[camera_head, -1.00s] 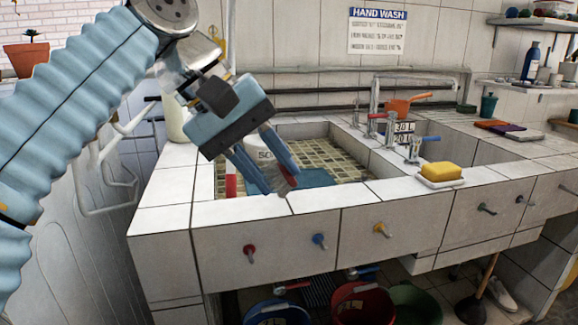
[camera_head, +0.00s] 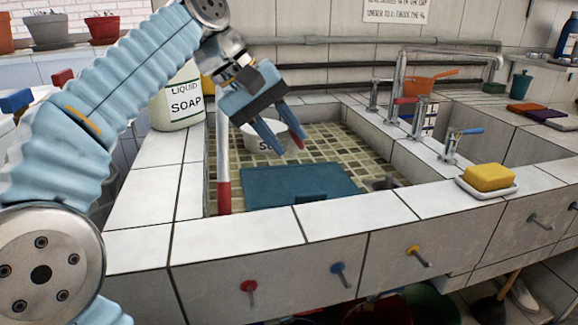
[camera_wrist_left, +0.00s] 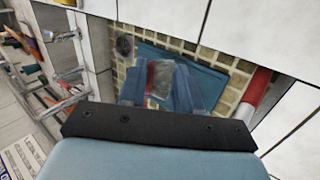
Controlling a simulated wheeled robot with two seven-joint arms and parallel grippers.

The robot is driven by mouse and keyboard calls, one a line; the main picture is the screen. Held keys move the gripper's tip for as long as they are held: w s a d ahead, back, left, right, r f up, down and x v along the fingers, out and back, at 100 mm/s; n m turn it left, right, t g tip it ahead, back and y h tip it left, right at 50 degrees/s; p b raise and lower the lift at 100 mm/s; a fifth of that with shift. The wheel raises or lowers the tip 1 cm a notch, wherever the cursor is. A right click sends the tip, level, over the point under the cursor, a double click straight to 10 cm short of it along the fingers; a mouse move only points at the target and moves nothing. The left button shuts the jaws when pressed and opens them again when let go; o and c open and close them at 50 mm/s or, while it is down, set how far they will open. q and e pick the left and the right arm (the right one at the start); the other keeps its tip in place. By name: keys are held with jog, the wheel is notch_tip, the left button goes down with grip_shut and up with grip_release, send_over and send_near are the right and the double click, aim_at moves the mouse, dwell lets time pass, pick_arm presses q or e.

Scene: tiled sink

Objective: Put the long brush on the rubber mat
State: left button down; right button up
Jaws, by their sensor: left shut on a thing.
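My left gripper (camera_head: 283,146) is over the sink, pointing down, with its fingers shut on a small, partly hidden thing. Red and pale grey show between the fingers in the left wrist view (camera_wrist_left: 160,76); I cannot tell what it is. A white pot with lettering (camera_head: 251,131) is behind the fingers in the head view. The flat teal rubber mat (camera_head: 275,182) lies on the sink floor below the gripper. A long white and red rod (camera_head: 223,165) stands at the sink's left wall; I cannot tell whether it is the brush. My right gripper is out of view.
A liquid soap jar (camera_head: 180,102) stands on the left rim. The yellow sponge (camera_head: 488,176) sits on a white dish at the front right. Taps (camera_head: 418,117) line the sink's right side. The tiled front rim (camera_head: 350,222) is clear.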

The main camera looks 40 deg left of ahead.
pick_arm(q)
jog(key=w+f, duration=0.1)
jog(key=w+a+f, duration=0.1)
jog(key=w+f, duration=0.1)
jog(key=f, duration=0.1)
jog(key=shift+a+f+b, duration=0.1)
jog(key=shift+a+b, duration=0.15)
jog(key=shift+b, duration=0.15)
jog(key=f, duration=0.1)
jog(key=w+f, duration=0.1)
jog(key=f, duration=0.1)
jog(key=f+b, duration=0.1)
jog(key=shift+w+a+f, duration=0.15)
jog(key=shift+a+f, duration=0.2)
jog(key=shift+f, duration=0.1)
